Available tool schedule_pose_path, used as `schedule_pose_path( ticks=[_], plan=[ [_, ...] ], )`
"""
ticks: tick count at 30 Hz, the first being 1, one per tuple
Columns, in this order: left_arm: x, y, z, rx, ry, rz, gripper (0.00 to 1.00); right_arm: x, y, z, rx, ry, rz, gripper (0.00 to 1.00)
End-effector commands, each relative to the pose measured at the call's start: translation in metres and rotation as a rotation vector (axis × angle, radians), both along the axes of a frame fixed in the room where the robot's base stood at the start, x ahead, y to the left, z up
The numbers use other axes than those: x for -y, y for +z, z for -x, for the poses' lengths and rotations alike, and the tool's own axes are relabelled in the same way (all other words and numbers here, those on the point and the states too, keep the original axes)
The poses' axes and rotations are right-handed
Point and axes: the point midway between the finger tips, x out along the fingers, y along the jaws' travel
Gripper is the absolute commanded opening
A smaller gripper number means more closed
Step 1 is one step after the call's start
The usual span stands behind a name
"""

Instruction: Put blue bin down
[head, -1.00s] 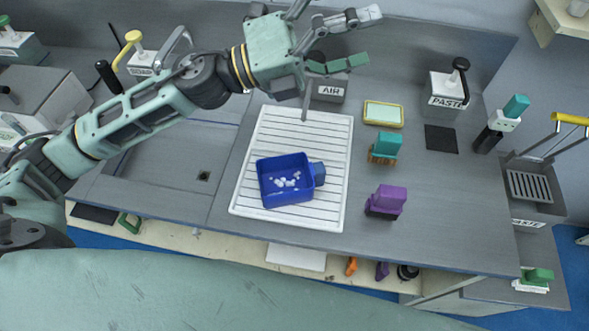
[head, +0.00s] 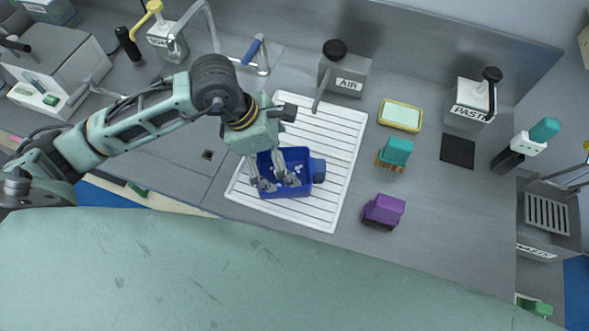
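The blue bin (head: 303,158) sits on the white ribbed drain tray (head: 341,130) and holds several small white pieces. A blue block-like part is at its right side. My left gripper (head: 276,184) reaches down over the left part of the bin, fingers spread apart, with no object seen between them. The fingertips overlap the bin in the picture; whether they touch it cannot be told. My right gripper is not in view.
A purple block (head: 384,210) and a teal block (head: 397,151) stand right of the tray. Behind are the AIR dispenser (head: 345,76), a yellow-rimmed sponge tray (head: 401,115) and the PASTE dispenser (head: 470,102). The counter at front right is clear.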

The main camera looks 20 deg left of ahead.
Motion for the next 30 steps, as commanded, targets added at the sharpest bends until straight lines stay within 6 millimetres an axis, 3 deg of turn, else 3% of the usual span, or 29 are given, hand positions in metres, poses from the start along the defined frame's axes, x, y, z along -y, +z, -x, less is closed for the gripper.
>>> schedule_pose_path(
  ticks=[8,12,21,30],
  plan=[
    [0.02,-0.029,-0.002,-0.007,0.0,0.003,1.0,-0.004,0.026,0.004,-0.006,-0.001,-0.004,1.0],
    [0.025,-0.046,-0.005,-0.004,0.0,0.003,1.0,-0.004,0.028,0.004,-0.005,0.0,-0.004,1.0],
    [0.026,-0.052,-0.006,-0.001,-0.001,0.003,0.99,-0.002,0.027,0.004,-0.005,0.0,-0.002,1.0],
    [0.026,-0.052,-0.006,-0.001,0.0,0.003,0.73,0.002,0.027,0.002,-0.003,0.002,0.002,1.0]
  ],
)
